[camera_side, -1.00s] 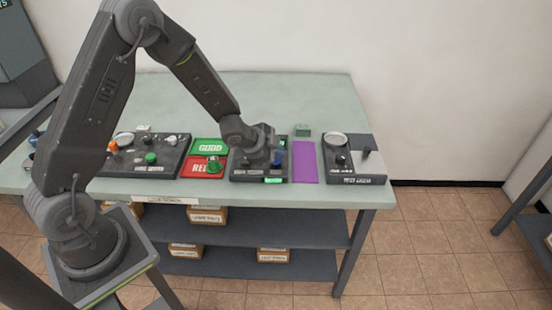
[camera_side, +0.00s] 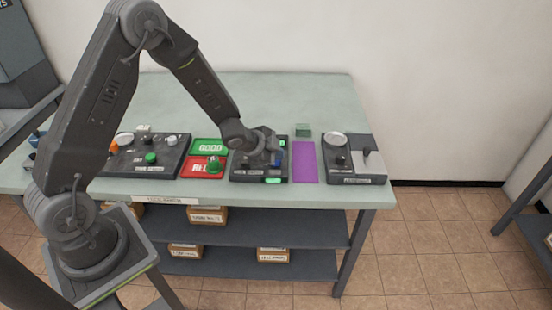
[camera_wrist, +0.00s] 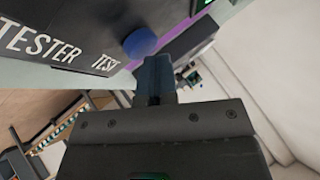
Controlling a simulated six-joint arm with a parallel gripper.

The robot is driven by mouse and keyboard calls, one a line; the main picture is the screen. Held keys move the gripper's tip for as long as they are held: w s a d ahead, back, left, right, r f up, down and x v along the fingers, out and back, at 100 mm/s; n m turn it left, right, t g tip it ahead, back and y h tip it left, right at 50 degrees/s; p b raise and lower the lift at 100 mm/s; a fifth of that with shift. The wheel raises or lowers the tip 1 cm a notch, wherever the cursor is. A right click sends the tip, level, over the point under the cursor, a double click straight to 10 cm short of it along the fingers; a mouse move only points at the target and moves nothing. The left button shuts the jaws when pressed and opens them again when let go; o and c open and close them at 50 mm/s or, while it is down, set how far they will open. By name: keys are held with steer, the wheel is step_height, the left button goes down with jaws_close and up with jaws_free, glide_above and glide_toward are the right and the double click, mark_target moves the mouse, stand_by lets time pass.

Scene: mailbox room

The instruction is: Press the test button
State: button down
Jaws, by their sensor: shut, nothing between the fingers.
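The tester (camera_side: 246,173) is a dark box on the bench in the side view. In the wrist view its dark panel (camera_wrist: 75,20) bears the words "TESTER" and "TEST". A round blue button (camera_wrist: 140,42) sits beside the "TEST" label. It shows as a small blue spot in the side view (camera_side: 278,159). My gripper (camera_wrist: 155,72) is shut and empty, with its fingertips close beside the button in the wrist view. I cannot tell if they touch it. In the side view my gripper (camera_side: 270,152) is over the tester and hides part of its top.
A bright green strip (camera_side: 273,180) shows on the tester's front edge. Left are green (camera_side: 209,145) and red (camera_side: 190,169) trays, a green part in the red one, and another dark panel. Right are a purple mat (camera_side: 305,163), a small green block (camera_side: 303,130) and another device (camera_side: 362,178).

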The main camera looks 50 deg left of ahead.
stand_by(0.3)
steer(key=shift+r, duration=0.9)
steer(key=shift+r, duration=2.55)
